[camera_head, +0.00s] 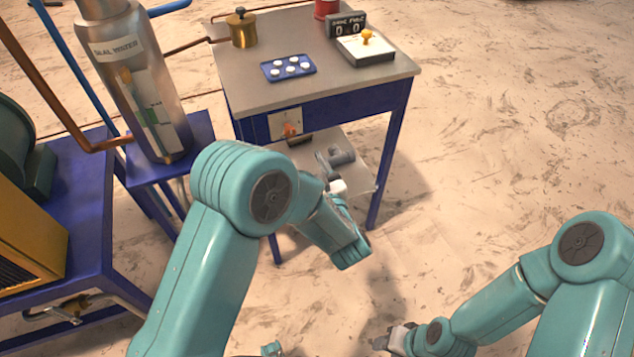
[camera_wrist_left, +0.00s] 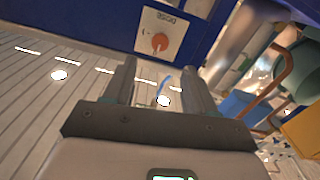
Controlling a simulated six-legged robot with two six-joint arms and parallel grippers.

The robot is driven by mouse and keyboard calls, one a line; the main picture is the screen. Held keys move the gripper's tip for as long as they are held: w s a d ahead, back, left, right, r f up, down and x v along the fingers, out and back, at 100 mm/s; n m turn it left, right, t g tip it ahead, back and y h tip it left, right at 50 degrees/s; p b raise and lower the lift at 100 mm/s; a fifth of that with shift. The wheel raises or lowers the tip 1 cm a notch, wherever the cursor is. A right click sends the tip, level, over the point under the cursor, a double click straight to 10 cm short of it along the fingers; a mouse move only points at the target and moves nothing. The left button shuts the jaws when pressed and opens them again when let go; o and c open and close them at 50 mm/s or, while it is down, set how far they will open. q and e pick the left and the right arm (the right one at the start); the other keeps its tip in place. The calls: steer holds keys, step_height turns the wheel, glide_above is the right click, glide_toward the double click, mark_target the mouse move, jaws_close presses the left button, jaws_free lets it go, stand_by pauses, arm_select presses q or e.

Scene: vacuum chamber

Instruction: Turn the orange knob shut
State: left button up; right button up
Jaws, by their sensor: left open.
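The orange knob (camera_head: 291,129) sits on a pale plate (camera_head: 283,124) on the blue front of the small table. In the left wrist view the knob (camera_wrist_left: 160,41) shows on its pale plate (camera_wrist_left: 163,30), beyond the fingertips. My left gripper (camera_wrist_left: 157,66) is open, with nothing between its fingers, and apart from the knob. In the head view this gripper (camera_head: 318,152) is just right of and below the knob, partly hidden by my left arm. My right gripper (camera_head: 389,341) is low at the bottom of the head view, away from the table; its jaw state is unclear.
The table top (camera_head: 300,92) carries a brass pot (camera_head: 242,30), a blue tray (camera_head: 288,68), a display (camera_head: 345,24) and a box with a yellow knob (camera_head: 366,48). A metal cylinder (camera_head: 130,80) with pipes stands left. The floor (camera_head: 520,140) at right is clear.

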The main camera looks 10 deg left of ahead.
arm_select(q)
steer(key=v, duration=0.6)
stand_by(0.3)
